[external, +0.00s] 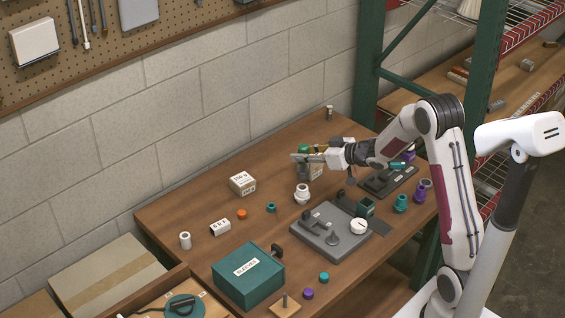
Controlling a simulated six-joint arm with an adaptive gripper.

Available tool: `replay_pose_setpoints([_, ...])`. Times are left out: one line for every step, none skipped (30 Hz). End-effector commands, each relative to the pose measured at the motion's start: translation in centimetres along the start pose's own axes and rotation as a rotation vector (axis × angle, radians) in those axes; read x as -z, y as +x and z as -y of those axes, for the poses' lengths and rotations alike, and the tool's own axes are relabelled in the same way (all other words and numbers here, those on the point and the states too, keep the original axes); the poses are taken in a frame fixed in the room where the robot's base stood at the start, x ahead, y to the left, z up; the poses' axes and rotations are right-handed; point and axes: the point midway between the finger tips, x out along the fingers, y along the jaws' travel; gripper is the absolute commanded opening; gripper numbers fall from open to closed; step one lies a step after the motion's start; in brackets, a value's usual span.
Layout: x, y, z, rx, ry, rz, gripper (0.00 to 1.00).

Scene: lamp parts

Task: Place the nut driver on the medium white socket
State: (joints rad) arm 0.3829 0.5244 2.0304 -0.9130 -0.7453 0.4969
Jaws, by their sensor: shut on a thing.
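My gripper (304,157) is over the table, pointing left, and is shut on what looks like the nut driver (303,149). A green part shows above the fingers and a dark grey part just below them; the fingers hide its middle. A white stepped piece (302,194), which looks like the medium white socket, stands upright on the table. In the picture it is just below the held tool; I cannot tell whether they touch. A smaller white cylinder (185,240) stands at the far left of the table.
A cardboard box (243,183), a white labelled block (220,227) and an orange ring (242,214) lie to the left. A grey fixture plate (325,242) and a teal box (247,277) are in front. Teal and purple parts (401,203) stand at the right.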

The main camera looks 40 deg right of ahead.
Motion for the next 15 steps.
replay_pose_setpoints([-0.3,0.1,0.0,0.001,0.001,0.001,0.00])
replay_pose_setpoints([-0.6,0.2,0.0,0.001,0.002,0.002,0.00])
replay_pose_setpoints([-0.9,0.3,0.0,0.000,0.003,0.001,0.00])
replay_pose_setpoints([-1.1,0.5,0.0,0.000,0.003,0.001,0.00])
replay_pose_setpoints([-1.4,0.6,0.0,0.000,0.002,0.001,0.00])
replay_pose_setpoints([-1.8,0.7,0.0,0.001,0.003,0.002,0.00])
replay_pose_setpoints([-2.1,0.8,0.0,0.001,0.003,0.002,0.00])
replay_pose_setpoints([-2.3,1.0,0.0,0.000,0.003,0.002,0.00])
replay_pose_setpoints([-2.6,1.1,0.0,0.000,0.002,0.001,0.00])
replay_pose_setpoints([-2.8,1.2,0.0,0.000,0.002,0.000,0.00])
replay_pose_setpoints([-3.0,1.2,0.0,0.000,0.002,0.000,0.00])
replay_pose_setpoints([-3.1,1.3,0.0,0.000,0.002,0.000,0.00])
replay_pose_setpoints([-3.2,1.3,0.0,0.000,0.001,0.000,0.00])
replay_pose_setpoints([-3.3,1.4,0.0,0.000,0.001,0.000,0.00])
replay_pose_setpoints([-3.3,1.4,0.0,0.000,0.000,0.000,0.00])
